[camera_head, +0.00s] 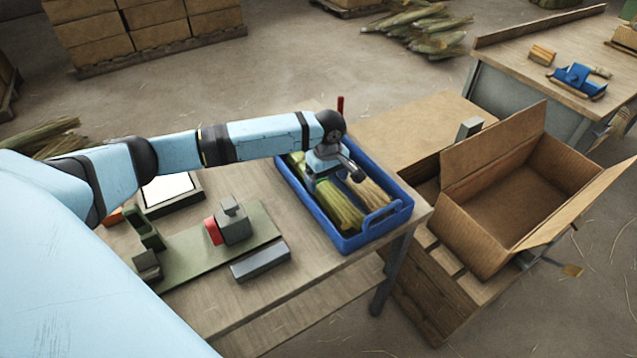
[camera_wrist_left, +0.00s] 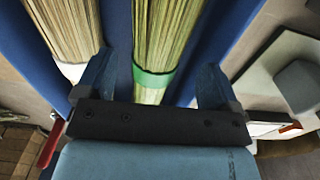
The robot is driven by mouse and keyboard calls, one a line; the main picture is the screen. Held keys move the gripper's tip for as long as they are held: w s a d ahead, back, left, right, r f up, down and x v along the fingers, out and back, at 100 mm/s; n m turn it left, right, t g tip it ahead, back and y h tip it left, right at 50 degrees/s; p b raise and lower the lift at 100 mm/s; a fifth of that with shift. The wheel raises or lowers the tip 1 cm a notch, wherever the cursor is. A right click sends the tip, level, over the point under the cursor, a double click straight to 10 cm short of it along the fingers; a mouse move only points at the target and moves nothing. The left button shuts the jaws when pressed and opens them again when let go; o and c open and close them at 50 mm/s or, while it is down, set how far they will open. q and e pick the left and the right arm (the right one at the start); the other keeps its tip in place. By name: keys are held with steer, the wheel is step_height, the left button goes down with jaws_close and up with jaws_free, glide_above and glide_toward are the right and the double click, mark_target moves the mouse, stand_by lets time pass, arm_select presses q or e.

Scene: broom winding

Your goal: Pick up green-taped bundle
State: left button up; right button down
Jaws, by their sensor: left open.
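The green-taped bundle (camera_wrist_left: 155,80) shows in the left wrist view as a straw bundle with a green band near my gripper. In the head view it appears to be the greener bundle (camera_head: 341,210) on the left side of the blue crate (camera_head: 352,243). A paler bundle (camera_head: 372,194) lies beside it; the wrist view shows white tape on this bundle (camera_wrist_left: 66,35). My left gripper (camera_head: 325,178) is over the crate, open, its fingers on either side of the green-taped bundle (camera_wrist_left: 152,85). Contact cannot be told. My right gripper is not in view.
An open, empty-looking cardboard box (camera_head: 500,205) stands right of the crate. Left of the crate, the table holds a grey bar (camera_head: 260,262), a green board (camera_head: 190,277) with a clamp-like fixture (camera_head: 232,222), and a white-topped device (camera_head: 168,190). A red post (camera_head: 340,104) rises behind the crate.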

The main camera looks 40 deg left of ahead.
mark_target(327, 187)
arm_select(q)
step_height(327, 187, down, 6)
stand_by(0.4)
steer(key=c, duration=1)
